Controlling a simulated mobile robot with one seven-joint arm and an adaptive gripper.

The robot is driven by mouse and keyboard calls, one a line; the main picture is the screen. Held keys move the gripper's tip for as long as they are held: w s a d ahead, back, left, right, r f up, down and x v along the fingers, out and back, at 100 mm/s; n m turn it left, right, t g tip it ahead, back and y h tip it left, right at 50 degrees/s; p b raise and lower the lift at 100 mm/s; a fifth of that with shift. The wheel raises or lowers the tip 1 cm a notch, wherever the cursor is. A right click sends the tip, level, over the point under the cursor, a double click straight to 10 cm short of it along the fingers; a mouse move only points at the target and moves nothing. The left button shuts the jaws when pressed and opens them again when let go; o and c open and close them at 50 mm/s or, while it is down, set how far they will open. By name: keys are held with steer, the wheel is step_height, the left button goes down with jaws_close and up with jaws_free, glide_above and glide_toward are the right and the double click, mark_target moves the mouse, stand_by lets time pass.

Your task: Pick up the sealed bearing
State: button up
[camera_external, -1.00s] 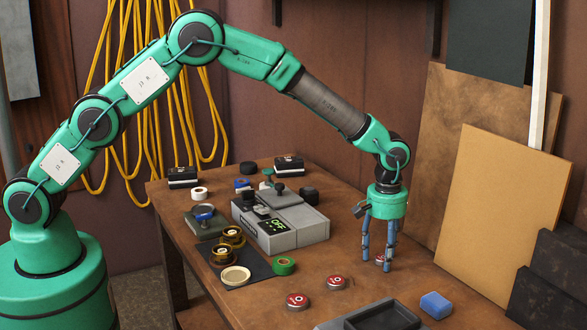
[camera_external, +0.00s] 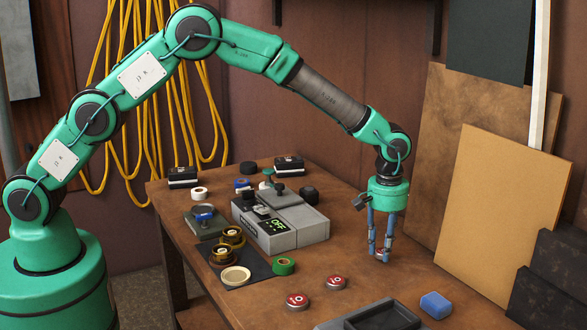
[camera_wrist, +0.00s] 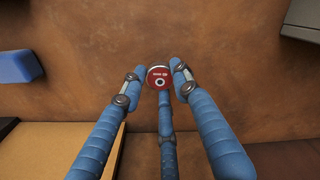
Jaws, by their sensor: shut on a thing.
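The sealed bearing (camera_external: 383,253), a small disc with a red face and metal rim, is between the fingertips of my gripper (camera_external: 380,256) near the right side of the workbench. In the wrist view the bearing (camera_wrist: 158,77) lies face toward the camera, its dark centre visible. The blue fingers of my gripper (camera_wrist: 156,82) are closed around it, one on each side and one below. I cannot tell clearly whether it is off the tabletop. Two similar red-faced discs lie on the bench, one at the front (camera_external: 297,301) and one just behind it (camera_external: 336,282).
A grey scale-like device (camera_external: 300,225) with an OFF display stands left of my gripper. A dark tray (camera_external: 335,325) and a blue block (camera_external: 435,305) are at the front right. A green tape roll (camera_external: 284,266) and several small parts sit left. Boards (camera_external: 505,205) lean behind the bench.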

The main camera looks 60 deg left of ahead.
steer(key=shift+r, duration=0.85)
steer(key=s+a, duration=0.1)
steer(key=s, duration=0.3)
steer(key=s+a+p, duration=0.1)
steer(key=s+a, duration=0.1)
steer(key=s, duration=0.2)
steer(key=s+a+r+p, duration=0.1)
steer(key=s+a, duration=0.1)
steer(key=s, duration=0.2)
steer(key=shift+s+a, duration=0.15)
steer(key=shift+s, duration=0.2)
steer(key=shift+s+a+r+p, duration=0.15)
steer(key=shift+s+a, duration=0.1)
steer(key=shift+s, duration=0.3)
steer(key=shift+s+a+f+p, duration=0.1)
steer(key=shift+s+a+p, duration=0.1)
steer(key=shift+s, duration=0.3)
steer(key=w+a+r+n+p, duration=0.35)
steer(key=w+a+p, duration=0.65)
steer(key=w+a, duration=0.85)
steer(key=w+a+r+n+p, duration=0.1)
steer(key=w+a+p, duration=0.2)
steer(key=a, duration=0.8)
steer(key=w+a+n+p, duration=0.1)
steer(key=w+a+p, duration=0.3)
steer(key=w+a, duration=0.3)
steer(key=a, duration=0.5)
steer(key=shift+w+a+r+t+p, duration=0.2)
steer(key=shift+a+r+t+p, duration=0.1)
steer(key=shift+r, duration=0.1)
